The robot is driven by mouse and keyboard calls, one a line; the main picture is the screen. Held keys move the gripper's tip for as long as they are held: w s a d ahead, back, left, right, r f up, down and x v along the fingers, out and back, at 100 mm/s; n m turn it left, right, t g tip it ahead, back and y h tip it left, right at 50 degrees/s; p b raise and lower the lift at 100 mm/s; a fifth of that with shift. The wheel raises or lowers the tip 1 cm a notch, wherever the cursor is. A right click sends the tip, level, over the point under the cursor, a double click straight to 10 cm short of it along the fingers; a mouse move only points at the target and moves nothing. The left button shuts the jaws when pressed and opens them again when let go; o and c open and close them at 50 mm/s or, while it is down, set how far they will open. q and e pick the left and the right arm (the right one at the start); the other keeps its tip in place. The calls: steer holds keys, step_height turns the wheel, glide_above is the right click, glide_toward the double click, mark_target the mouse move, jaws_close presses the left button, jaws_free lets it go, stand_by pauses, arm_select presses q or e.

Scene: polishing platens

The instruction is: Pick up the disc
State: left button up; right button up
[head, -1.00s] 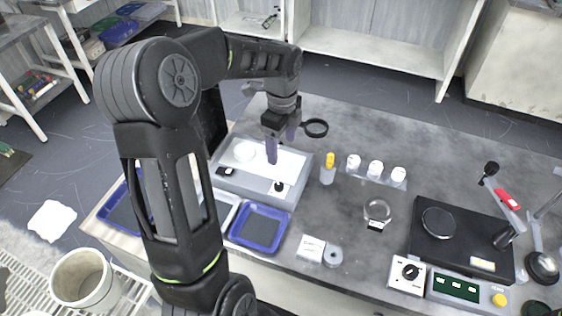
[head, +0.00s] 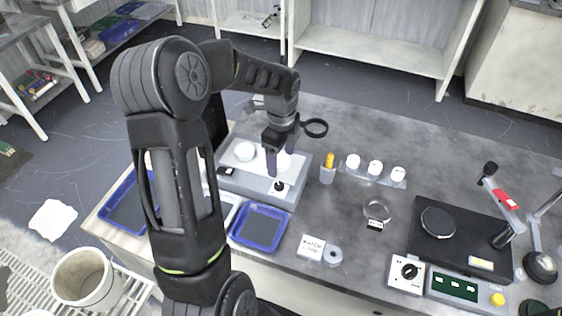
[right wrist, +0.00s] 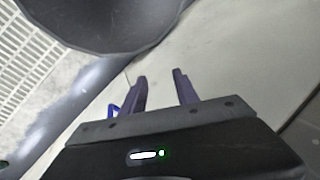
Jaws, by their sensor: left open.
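A pale round disc (head: 245,151) lies on the lit top of a grey light box (head: 228,183), at the left of the bright area. My left gripper (head: 279,163) is open above the right half of that lit top, to the right of the pale disc and apart from it. A bright patch shows beside its fingers; I cannot tell whether it is a second disc or glare. My right gripper (right wrist: 161,88) is open and empty in the right wrist view, away from the discs, with a pale panel behind it.
A blue tray (head: 233,236) stands in front of the light box. A yellow-capped bottle (head: 328,170), several white-topped jars (head: 375,167) and a clear ring-shaped dish (head: 377,209) stand to the right. A black polishing unit (head: 470,232) is farther right.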

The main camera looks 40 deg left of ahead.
mark_target(281, 160)
arm_select(q)
steer(key=c, duration=1.5)
step_height(281, 160, up, 10)
steer(key=shift+r, duration=0.1)
stand_by(0.7)
